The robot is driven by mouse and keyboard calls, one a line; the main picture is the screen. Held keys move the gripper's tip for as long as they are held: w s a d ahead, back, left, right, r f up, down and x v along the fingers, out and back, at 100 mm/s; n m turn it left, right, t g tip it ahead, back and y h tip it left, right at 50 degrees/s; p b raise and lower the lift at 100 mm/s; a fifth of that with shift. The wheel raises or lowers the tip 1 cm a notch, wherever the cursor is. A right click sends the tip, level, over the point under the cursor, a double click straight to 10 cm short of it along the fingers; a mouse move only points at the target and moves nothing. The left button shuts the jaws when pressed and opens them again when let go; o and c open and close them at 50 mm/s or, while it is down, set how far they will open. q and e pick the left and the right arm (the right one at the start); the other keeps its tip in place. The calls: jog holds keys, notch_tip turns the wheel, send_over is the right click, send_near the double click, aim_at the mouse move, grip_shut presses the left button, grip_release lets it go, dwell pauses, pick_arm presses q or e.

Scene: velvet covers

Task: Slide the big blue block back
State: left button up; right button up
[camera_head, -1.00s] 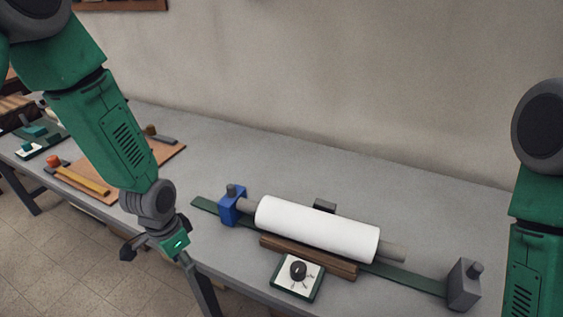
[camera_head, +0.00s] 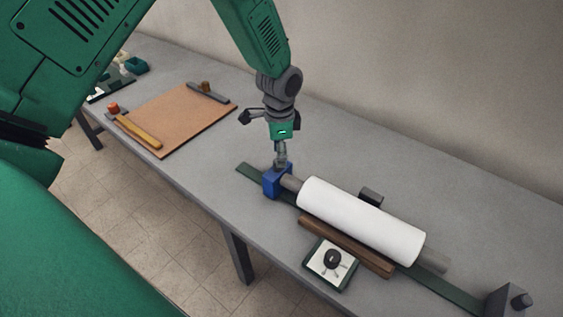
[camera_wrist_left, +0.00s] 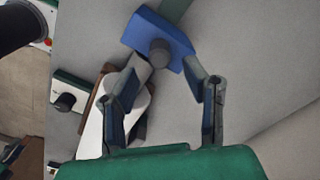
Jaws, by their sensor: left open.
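The big blue block (camera_head: 271,184) sits on the dark green rail (camera_head: 247,170) near its left end, beside the left shaft end of the white roll (camera_head: 360,222). My left gripper (camera_head: 281,164) points down right at the blue block and partly hides its top. In the left wrist view the blue block (camera_wrist_left: 177,42) with its grey knob (camera_wrist_left: 158,52) lies just beyond the two fingers. The left gripper (camera_wrist_left: 168,68) is open, its fingers spread to either side of the knob's line. Contact cannot be told. My right gripper is not in view.
A wooden bar (camera_head: 345,246) and a dial box (camera_head: 331,262) lie in front of the roll. A grey block (camera_head: 509,301) stands at the rail's right end. A brown board (camera_head: 180,120) with tools lies left. Bare grey table surrounds the block's left and back.

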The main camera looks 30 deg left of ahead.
pick_arm(q)
jog(key=f, duration=0.2)
jog(key=a+f, duration=0.1)
jog(key=f, duration=0.1)
jog(key=shift+s+f, duration=0.1)
jog(key=shift+f, duration=0.05)
jog(key=shift+d, duration=0.4)
jog(key=shift+c, duration=1.3)
grip_shut()
jog(key=a, duration=1.2)
jog(key=shift+w+a+p, duration=0.25)
jog(key=shift+w+p, duration=0.05)
jog(key=shift+w, duration=0.15)
grip_release()
jog(key=shift+o, duration=1.3)
jog(key=shift+a, duration=0.15)
notch_tip(320, 180, up, 12)
jog(key=shift+a, duration=0.2)
